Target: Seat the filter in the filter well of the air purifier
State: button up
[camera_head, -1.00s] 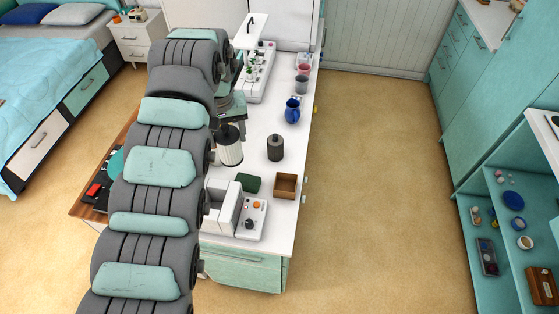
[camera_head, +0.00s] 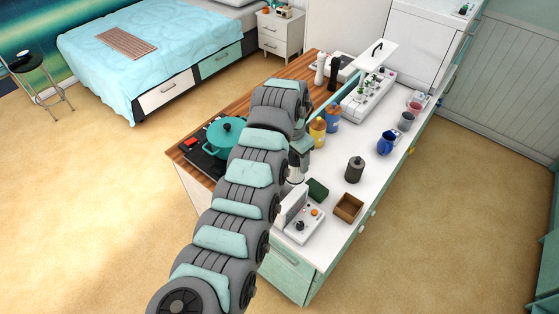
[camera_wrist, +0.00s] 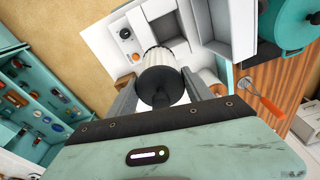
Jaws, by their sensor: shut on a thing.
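The filter is a white pleated cylinder with a dark end cap; it is partly hidden by my arm in the head view (camera_head: 296,174). My gripper (camera_wrist: 160,76) is shut on the filter (camera_wrist: 160,57), with one finger on each side near the dark cap. The air purifier (camera_head: 305,226) is a white unit with a knob panel and a raised block on the counter. In the wrist view its panel (camera_wrist: 123,36) lies beyond the filter, beside a grey recess (camera_wrist: 163,20). The filter covers part of this area, so I cannot tell how it lines up with the well.
A dark grey cylinder (camera_head: 354,170), a green block (camera_head: 317,189) and an open brown box (camera_head: 348,208) stand near the purifier. A blue jug (camera_head: 387,142) is farther back. A teal pot (camera_head: 225,133) is left of my arm. White counter is clear around the grey cylinder.

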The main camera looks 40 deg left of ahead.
jog(key=s+a+f, duration=0.3)
jog(key=f, duration=0.3)
jog(key=shift+a+b, duration=0.3)
jog(key=shift+a, duration=0.1)
jog(key=shift+s+f, duration=0.1)
jog(key=shift+s, duration=0.15)
dwell(0.5)
jog(key=shift+w+f, duration=0.1)
jog(key=shift+f, duration=0.3)
dwell(0.7)
jog(key=shift+f+b, duration=0.4)
jog(key=shift+b, duration=0.05)
jog(key=shift+f, duration=0.15)
dwell(0.3)
jog(key=shift+f+b, duration=0.95)
jog(key=shift+f, duration=1.05)
jog(key=shift+f, duration=0.25)
